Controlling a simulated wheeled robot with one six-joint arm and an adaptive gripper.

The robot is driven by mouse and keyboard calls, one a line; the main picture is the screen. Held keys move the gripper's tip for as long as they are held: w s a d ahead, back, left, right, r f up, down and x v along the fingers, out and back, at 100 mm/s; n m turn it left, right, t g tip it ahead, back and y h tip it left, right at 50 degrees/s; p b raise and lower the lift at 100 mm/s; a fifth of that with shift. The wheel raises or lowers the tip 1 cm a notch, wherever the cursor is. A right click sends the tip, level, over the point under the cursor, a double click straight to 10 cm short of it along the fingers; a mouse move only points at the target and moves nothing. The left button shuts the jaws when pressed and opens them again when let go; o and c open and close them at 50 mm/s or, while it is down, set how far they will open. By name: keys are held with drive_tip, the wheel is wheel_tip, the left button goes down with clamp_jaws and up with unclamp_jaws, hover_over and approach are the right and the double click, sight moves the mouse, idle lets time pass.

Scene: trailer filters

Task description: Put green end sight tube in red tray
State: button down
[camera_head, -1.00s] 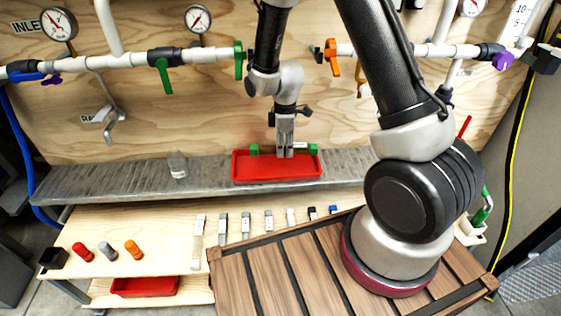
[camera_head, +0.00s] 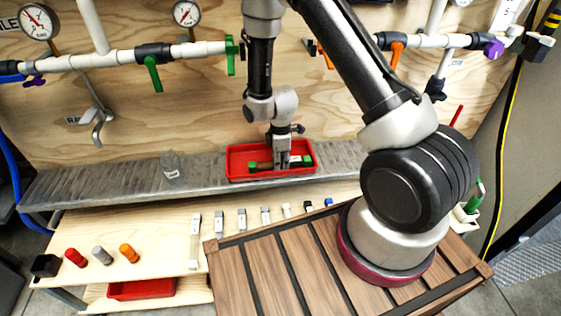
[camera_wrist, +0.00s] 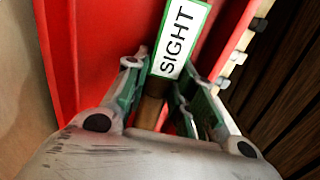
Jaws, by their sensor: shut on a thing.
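The sight tube has green ends (camera_head: 306,159) and a brown middle, with a white "SIGHT" label that shows in the wrist view (camera_wrist: 178,40). It lies level, inside the outline of the red tray (camera_head: 238,176). I cannot tell whether it touches the tray floor. My gripper (camera_head: 281,166) points down over the tray and is shut around the tube's middle. In the wrist view my gripper's fingers (camera_wrist: 155,100) sit on both sides of the tube, with the red tray (camera_wrist: 62,60) around them. Part of the tube is hidden behind the fingers.
The tray stands on a grey shelf (camera_head: 100,185) below white pipes with valves. A clear jar (camera_head: 171,166) stands left of the tray. Several labelled small parts lie on the lower wooden bench. A wooden slatted surface (camera_head: 280,275) is in front.

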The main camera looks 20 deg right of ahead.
sight(281, 161)
drive_tip(key=shift+f, duration=0.1)
drive_tip(key=c, duration=1.5)
unclamp_jaws()
drive_tip(key=shift+o, duration=0.2)
wheel_tip(281, 161, up, 12)
